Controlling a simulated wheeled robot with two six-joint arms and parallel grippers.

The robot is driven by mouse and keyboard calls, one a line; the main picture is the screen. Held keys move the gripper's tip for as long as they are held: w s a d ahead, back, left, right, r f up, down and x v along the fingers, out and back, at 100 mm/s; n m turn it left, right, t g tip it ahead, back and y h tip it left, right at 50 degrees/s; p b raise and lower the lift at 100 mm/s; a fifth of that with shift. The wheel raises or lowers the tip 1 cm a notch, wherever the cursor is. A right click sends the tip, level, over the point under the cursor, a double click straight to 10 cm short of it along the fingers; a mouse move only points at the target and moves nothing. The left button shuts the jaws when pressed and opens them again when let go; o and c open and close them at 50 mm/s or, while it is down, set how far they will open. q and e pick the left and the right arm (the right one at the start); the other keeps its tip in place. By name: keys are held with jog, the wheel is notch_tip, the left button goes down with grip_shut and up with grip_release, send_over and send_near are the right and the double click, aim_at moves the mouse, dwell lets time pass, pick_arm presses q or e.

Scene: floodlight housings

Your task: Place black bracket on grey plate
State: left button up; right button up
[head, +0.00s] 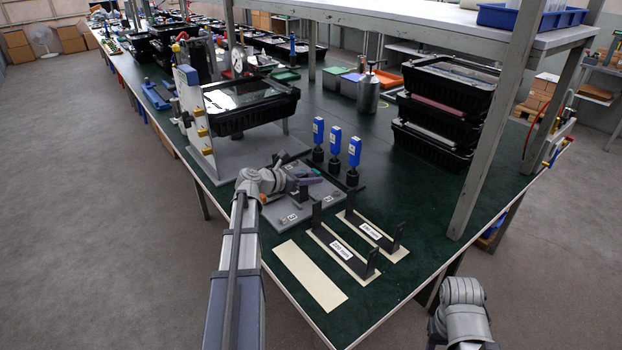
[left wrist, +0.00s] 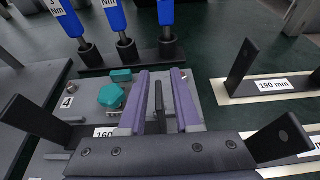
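The black bracket labelled 160 (left wrist: 35,118) appears to stand on the grey plate (head: 285,213), mostly hidden behind my left arm in the head view. My left gripper (left wrist: 162,75) has two purple fingers, one on each side of a dark upright that looks like the bracket's other end. Narrow gaps show beside this upright, so the fingers look open. The gripper body hides much of the bracket's base. The grey plate also shows in the left wrist view (left wrist: 200,115), with teal parts (left wrist: 113,95) on it. My right gripper's fingers are not in view.
Two more black brackets (head: 343,249) (head: 370,229) lie on cream pads to the right. An empty cream pad (head: 308,275) lies at the near edge. Several blue drivers (head: 335,140) stand behind the plate. A shelf post (head: 490,140) rises at the right.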

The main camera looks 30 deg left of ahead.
pick_arm(q)
jog(key=shift+o, duration=0.2)
jog(key=shift+r, duration=0.2)
jog(key=p+v, duration=0.4)
jog(key=v, duration=0.8)
